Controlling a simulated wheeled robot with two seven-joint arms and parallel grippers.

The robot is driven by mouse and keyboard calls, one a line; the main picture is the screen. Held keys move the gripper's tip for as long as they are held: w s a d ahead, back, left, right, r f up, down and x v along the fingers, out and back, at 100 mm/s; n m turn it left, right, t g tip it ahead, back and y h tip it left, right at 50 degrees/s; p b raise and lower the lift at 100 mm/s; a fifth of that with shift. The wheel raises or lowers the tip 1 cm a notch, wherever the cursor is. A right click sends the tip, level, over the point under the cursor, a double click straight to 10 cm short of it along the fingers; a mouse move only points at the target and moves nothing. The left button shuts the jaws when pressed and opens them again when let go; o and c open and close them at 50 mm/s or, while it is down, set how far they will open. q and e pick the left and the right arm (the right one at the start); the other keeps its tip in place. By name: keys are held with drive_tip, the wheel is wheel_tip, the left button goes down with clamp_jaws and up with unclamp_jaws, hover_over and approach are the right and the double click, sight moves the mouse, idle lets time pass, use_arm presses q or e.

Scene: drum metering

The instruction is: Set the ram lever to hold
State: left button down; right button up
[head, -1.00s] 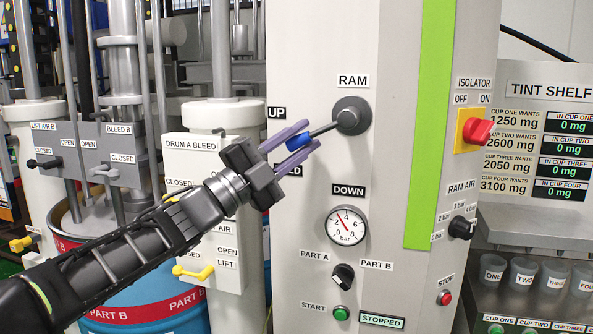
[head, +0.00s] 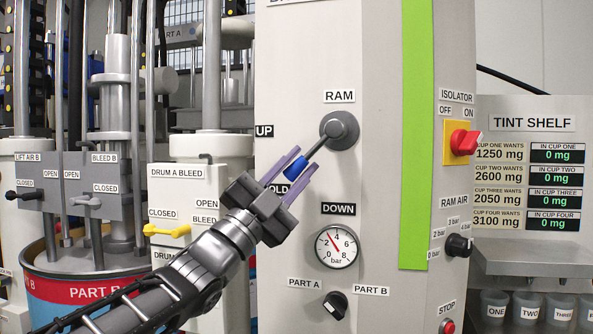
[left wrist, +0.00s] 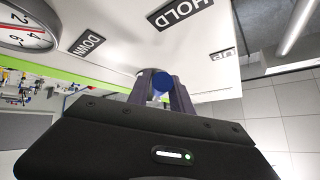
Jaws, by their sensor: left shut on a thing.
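The ram lever has a dark grey hub (head: 340,130) on the cabinet front, under the RAM label. Its arm slopes down and left from the hub to a blue knob (head: 294,158). The lever points between the UP label (head: 264,131) and the partly covered HOLD label (head: 275,190), nearer HOLD. My left gripper (head: 300,161) is shut on the blue knob, with one purple finger on each side. In the left wrist view the knob (left wrist: 162,82) shows between the fingers, and the HOLD label (left wrist: 180,10) lies above it. My right gripper is not in view.
The DOWN label (head: 338,209) and a pressure gauge (head: 336,245) sit below the lever. The part selector (head: 335,304) is lower. A red isolator switch (head: 464,142) is on the right. Yellow and black valve handles stand left, behind my arm.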

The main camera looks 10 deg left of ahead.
use_arm(q)
drive_tip(key=c, duration=1.1)
unclamp_jaws()
drive_tip(key=shift+c, duration=0.2)
drive_tip(key=shift+s+a, duration=0.1)
drive_tip(key=b+v, duration=0.1)
drive_tip(key=v, duration=0.6)
drive_tip(key=shift+s+a+f+b, duration=0.15)
drive_tip(key=shift+s+f+b, duration=0.1)
drive_tip(key=shift+b, duration=0.15)
